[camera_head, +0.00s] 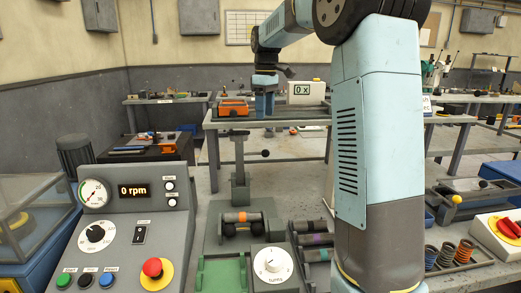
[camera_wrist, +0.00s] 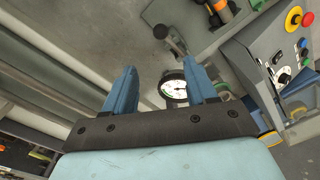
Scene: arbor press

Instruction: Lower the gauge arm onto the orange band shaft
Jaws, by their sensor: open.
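The orange band shaft (camera_head: 229,217) lies level across a cradle on a grey-green fixture in the head view. Its dark, orange-banded end also shows at the top of the wrist view (camera_wrist: 220,14). The gauge arm (camera_head: 239,160) stands raised behind the shaft, with a black ball knob (camera_head: 265,153) out to its right. In the wrist view a round white dial gauge (camera_wrist: 175,88) shows between my fingers, beyond their tips, with a black knob (camera_wrist: 160,31) above it. My gripper (camera_head: 264,112) is open and empty, fingers pointing down, above and behind the gauge arm in the head view.
A control panel (camera_head: 138,238) with dials and a red button stands left of the fixture. A rack of dark shafts (camera_head: 313,240) lies to its right.

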